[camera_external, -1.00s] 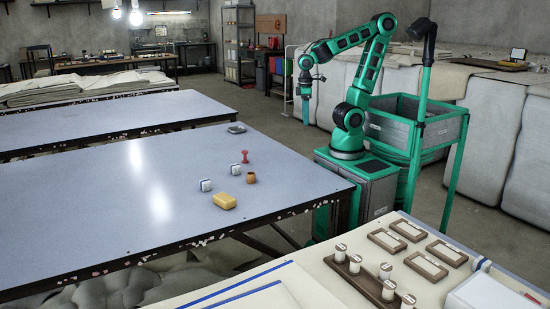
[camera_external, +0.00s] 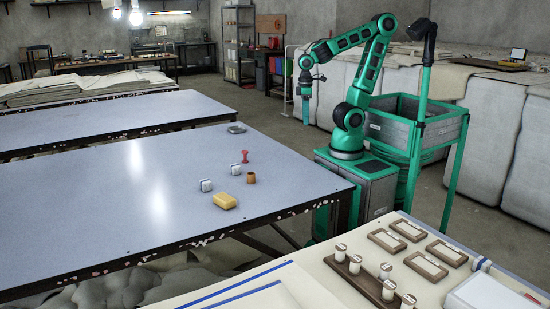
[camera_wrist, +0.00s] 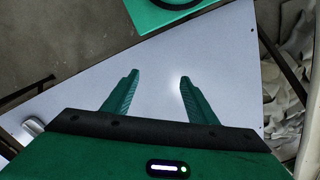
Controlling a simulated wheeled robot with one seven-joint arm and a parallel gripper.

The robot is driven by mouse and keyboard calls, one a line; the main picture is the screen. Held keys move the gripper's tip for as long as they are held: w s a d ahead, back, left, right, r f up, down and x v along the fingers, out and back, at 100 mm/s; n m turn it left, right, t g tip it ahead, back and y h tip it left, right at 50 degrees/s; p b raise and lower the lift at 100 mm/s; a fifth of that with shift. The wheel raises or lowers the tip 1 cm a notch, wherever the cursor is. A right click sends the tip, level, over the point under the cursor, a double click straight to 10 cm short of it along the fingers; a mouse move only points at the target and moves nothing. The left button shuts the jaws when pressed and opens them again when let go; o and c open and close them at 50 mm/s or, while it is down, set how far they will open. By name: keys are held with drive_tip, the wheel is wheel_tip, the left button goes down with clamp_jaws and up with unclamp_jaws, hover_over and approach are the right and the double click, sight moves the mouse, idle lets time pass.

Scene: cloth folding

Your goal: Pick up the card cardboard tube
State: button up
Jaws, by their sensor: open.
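A short brown tube (camera_external: 251,177), which looks like the cardboard tube, stands upright on the near grey-blue table (camera_external: 90,215), close to its right edge. My gripper (camera_external: 306,117) hangs pointing down, beyond the table's right side and well apart from the tube. In the wrist view my gripper (camera_wrist: 158,78) shows its two green fingers spread wide, with nothing between them but bare tabletop behind. The tube does not show in the wrist view.
Near the tube are a yellow block (camera_external: 225,201), white cubes (camera_external: 206,185), a red spool-shaped piece (camera_external: 245,156) and a grey item (camera_external: 236,128). The table's left part is clear. A cream worktable (camera_external: 230,290) with wooden holders is in front.

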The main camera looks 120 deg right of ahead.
drive_tip(key=shift+c, duration=0.3)
drive_tip(key=m+t+y, duration=0.5)
drive_tip(key=m+y, duration=0.6)
drive_tip(key=m, duration=0.4)
approach(251, 177)
drive_tip(key=s+d, duration=0.3)
drive_tip(key=shift+s+r, duration=0.3)
drive_tip(key=shift+r, duration=0.1)
drive_tip(key=shift+w+d+f+m+t+y, duration=0.15)
drive_tip(key=shift+w+d+m+t+y, duration=0.25)
drive_tip(key=shift+w+d+m+y, duration=0.25)
drive_tip(key=x, duration=1.1)
drive_tip(key=shift+d, duration=0.1)
